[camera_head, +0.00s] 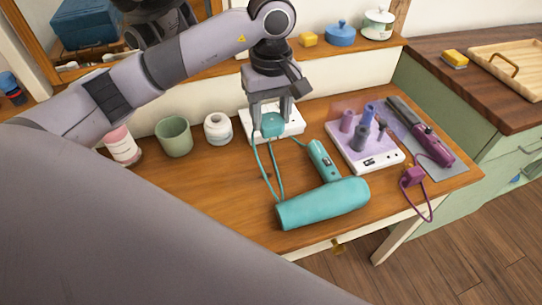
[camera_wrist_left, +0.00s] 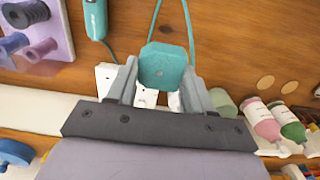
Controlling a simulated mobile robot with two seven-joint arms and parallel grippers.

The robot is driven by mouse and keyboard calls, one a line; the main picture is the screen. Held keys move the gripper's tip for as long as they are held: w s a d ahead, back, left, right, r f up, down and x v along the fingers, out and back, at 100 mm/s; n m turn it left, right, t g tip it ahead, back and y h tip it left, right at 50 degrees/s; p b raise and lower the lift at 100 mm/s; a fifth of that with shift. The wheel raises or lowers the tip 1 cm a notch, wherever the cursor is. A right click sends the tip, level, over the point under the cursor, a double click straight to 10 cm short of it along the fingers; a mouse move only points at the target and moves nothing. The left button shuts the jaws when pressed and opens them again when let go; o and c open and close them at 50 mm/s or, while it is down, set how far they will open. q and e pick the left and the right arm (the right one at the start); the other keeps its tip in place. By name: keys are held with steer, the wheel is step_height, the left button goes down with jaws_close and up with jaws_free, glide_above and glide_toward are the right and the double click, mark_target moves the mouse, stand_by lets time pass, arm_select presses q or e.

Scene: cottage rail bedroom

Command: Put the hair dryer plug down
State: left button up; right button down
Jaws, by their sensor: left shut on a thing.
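The teal hair dryer (camera_head: 323,203) lies on the wooden table (camera_head: 215,205), its handle toward the back. Its teal cord runs to the teal plug (camera_head: 272,125). My left gripper (camera_head: 271,112) is shut on the plug, with one finger on each side. The left wrist view shows the square plug (camera_wrist_left: 163,66) between the fingers (camera_wrist_left: 161,80). A white socket block (camera_head: 293,124) is behind and below the plug; it is partly hidden, and I cannot tell if they touch. Part of the dryer's handle (camera_wrist_left: 95,18) shows in the left wrist view. My right gripper is not in view.
A roller set (camera_head: 375,160) stands right of the dryer. A styling iron (camera_head: 433,143) lies on a grey mat, its purple plug (camera_head: 413,176) at the front edge. A green cup (camera_head: 174,137) and white jar (camera_head: 218,129) stand left. The table's front left is clear.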

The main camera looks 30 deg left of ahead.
arm_select(q)
step_height(320, 180, down, 13)
steer(key=shift+r+p, duration=0.2)
steer(key=shift+p, duration=0.15)
steer(key=shift+f+b, duration=0.5)
steer(key=shift+b, duration=0.1)
steer(key=o, duration=1)
steer(key=shift+o, duration=0.2)
steer(key=shift+r, duration=0.1)
steer(key=shift+r+p, duration=0.6)
steer(key=shift+p, duration=0.2)
step_height(320, 180, up, 12)
steer(key=shift+f+b, duration=0.15)
steer(key=shift+b, duration=0.7)
